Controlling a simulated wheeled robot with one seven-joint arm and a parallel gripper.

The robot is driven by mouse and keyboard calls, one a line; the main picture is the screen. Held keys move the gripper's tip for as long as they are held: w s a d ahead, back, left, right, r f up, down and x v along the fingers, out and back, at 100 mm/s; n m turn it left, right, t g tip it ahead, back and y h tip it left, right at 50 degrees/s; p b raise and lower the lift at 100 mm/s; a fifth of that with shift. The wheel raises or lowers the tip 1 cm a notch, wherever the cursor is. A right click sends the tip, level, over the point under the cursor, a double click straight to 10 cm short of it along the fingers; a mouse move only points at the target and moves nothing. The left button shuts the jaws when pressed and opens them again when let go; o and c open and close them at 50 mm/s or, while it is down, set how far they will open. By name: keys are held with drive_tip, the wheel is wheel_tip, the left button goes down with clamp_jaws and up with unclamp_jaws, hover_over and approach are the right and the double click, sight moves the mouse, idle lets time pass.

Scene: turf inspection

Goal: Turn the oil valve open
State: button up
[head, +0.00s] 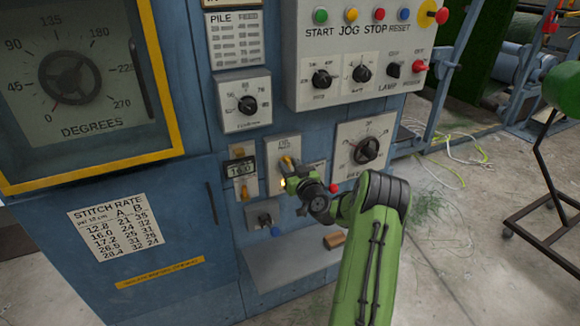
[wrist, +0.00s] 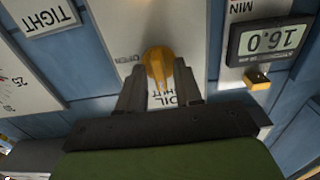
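The oil valve is a yellow lever (wrist: 157,62) on a pale plate (head: 271,170) on the blue machine front. In the wrist view, which is upside down, the lever points toward the "OIL SHUT" lettering; a small "OPEN" label lies to the left. In the head view the yellow lever (head: 288,162) shows just above my gripper (head: 287,176). In the wrist view the two dark fingers of my gripper (wrist: 159,72) stand apart, one on each side of the lever. Gaps seem to show beside the lever; contact is hard to tell.
A 16.0 display (wrist: 270,40) with a small yellow knob below it is beside the valve plate. A dial (head: 366,150) is to the right, a toggle plate (head: 263,215) below, and a button panel (head: 365,50) above. A shelf (head: 285,268) juts out lower down.

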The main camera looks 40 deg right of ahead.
clamp_jaws()
drive_tip(key=m, duration=0.9)
drive_tip(key=m+p, duration=0.1)
drive_tip(key=m, duration=0.7)
drive_tip(key=shift+d+f+m, duration=0.2)
drive_tip(key=shift+m, duration=0.2)
idle(0.4)
drive_tip(key=shift+o, duration=0.7)
unclamp_jaws()
